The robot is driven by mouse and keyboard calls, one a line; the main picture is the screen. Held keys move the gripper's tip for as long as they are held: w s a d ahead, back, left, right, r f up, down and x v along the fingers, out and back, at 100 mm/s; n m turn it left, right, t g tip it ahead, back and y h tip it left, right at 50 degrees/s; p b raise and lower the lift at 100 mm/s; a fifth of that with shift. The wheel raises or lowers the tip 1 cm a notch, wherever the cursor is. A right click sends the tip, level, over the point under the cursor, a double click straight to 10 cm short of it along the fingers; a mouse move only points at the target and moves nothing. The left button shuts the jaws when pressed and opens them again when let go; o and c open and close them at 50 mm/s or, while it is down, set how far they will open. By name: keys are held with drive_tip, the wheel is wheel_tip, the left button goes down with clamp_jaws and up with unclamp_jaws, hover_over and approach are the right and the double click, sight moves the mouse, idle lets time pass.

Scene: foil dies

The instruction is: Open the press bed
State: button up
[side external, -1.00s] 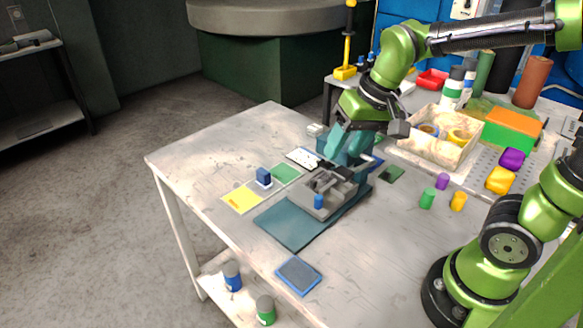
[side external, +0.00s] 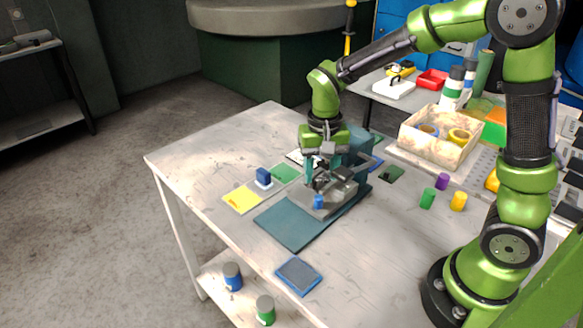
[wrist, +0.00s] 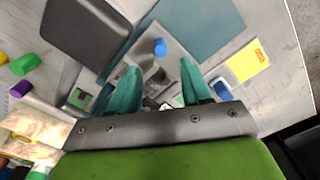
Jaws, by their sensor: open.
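The press has a teal body (side external: 358,141) and a grey bed (side external: 334,199) low at its front. A small blue knob (side external: 318,202) is at the bed's front; it also shows in the wrist view (wrist: 160,47). My gripper (side external: 322,182) is above the bed, its teal fingers pointing down, close behind the knob. In the wrist view my gripper (wrist: 157,66) is open, with the fingers on either side of the bed's metal parts and the knob beyond the tips. Nothing is held between the fingers. I cannot tell whether they touch the bed. My wrist hides part of the press.
A teal plate (side external: 289,226) lies in front of the press. A blue block (side external: 263,176) stands near yellow (side external: 243,199) and green (side external: 286,174) panels. A blue-edged pad (side external: 299,275) lies near the table's front. Small cylinders and an open box (side external: 438,151) are at right. The left table area is clear.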

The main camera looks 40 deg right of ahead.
sight(319, 198)
wheel_tip(319, 198, down, 8)
drive_tip(key=shift+f, duration=0.2)
clamp_jaws()
idle(0.4)
